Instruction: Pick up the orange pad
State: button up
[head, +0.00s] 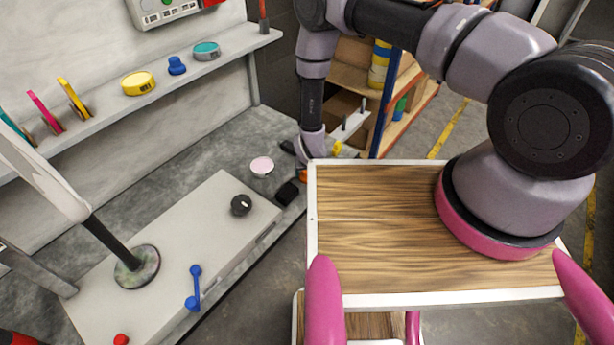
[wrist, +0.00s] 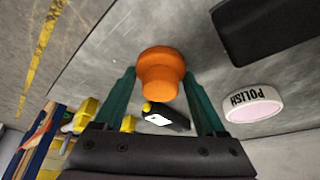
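The orange pad (wrist: 160,70) shows in the wrist view as a round piece with a wide top and a narrower knob facing the camera. My gripper (wrist: 159,77) has its two green fingers apart, one on each side of the pad. Whether they touch it cannot be told. The pad seems to rest on the grey bench. In the head view only a sliver of the orange pad (head: 304,175) shows beside my wooden-topped base, which hides most of the fingers.
A pink-white polish tin (wrist: 252,103) and a black block (wrist: 270,32) lie close to the pad; the tin also shows in the head view (head: 262,166). A black item with a white label (wrist: 168,118) is near the fingers. A raised grey slab (head: 180,240) stands left.

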jog(key=shift+c, duration=0.2)
notch_tip(320, 180, up, 10)
jog(key=shift+r, duration=0.1)
dwell(0.4)
jog(key=o, duration=0.5)
jog(key=c, duration=0.3)
jog(key=shift+c, duration=0.2)
